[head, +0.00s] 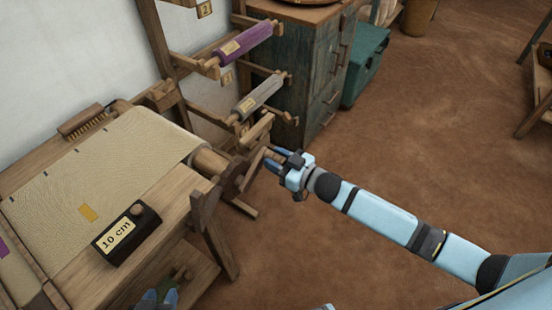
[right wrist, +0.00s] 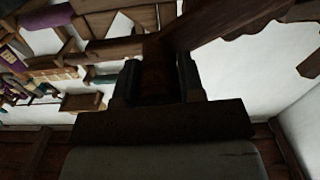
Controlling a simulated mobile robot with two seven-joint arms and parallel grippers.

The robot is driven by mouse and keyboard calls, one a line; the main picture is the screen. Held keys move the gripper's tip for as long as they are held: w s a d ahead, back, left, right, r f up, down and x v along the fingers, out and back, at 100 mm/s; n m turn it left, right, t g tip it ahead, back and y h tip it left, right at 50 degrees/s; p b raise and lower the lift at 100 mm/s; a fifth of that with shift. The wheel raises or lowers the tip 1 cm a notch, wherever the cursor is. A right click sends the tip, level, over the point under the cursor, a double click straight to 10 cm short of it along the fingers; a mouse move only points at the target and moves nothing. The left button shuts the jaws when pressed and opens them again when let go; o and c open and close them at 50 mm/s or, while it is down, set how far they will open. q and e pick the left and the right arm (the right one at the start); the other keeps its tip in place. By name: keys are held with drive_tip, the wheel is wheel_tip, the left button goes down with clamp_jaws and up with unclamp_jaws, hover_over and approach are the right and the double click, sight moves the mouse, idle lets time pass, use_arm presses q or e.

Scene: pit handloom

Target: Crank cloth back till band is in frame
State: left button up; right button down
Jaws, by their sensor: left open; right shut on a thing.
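The cream cloth (head: 105,165) lies stretched over the loom's wooden bed and wraps the roller (head: 210,161) at its right end. It carries a yellow patch (head: 88,213) and small dark marks along its far edge. A purple piece (head: 3,249), perhaps the band, is cut off at the left picture edge. My right gripper (head: 274,160) is shut on the wooden crank handle (head: 261,160) beside the roller. In the dark right wrist view, the handle (right wrist: 157,78) shows between the fingers. My left gripper (head: 158,299) is open and empty at the bottom edge, mostly cut off.
A dark block (head: 127,236) labelled "10 cm" sits on the loom's near edge. A rack behind holds a purple roll (head: 244,43) and a grey roll (head: 258,98). A blue-green cabinet (head: 305,65) stands behind. The brown floor (head: 400,130) right of the loom is clear.

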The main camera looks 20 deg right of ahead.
drive_tip(key=shift+w+d+f+m+p, duration=0.2)
drive_tip(key=shift+f+m+p, duration=0.2)
drive_tip(key=shift+m, duration=0.3)
use_arm(q)
drive_tip(key=b, duration=0.2)
drive_tip(key=f+b, duration=0.1)
drive_tip(key=b, duration=0.1)
drive_tip(key=shift+w+d+f, duration=0.1)
drive_tip(key=shift+w+d, duration=0.05)
drive_tip(key=shift+d, duration=0.1)
use_arm(e)
drive_tip(key=s+a+f+m, duration=0.1)
drive_tip(key=a+f+m, duration=0.1)
drive_tip(key=f+m, duration=0.4)
drive_tip(key=s+a+f+m, duration=0.1)
drive_tip(key=s+f+m, duration=0.1)
drive_tip(key=f+m, duration=0.5)
drive_tip(key=m, duration=0.4)
drive_tip(key=shift+a+f+m, duration=0.25)
drive_tip(key=shift+a+m, duration=0.05)
drive_tip(key=shift+a, duration=0.05)
use_arm(q)
drive_tip(key=shift+f, duration=0.1)
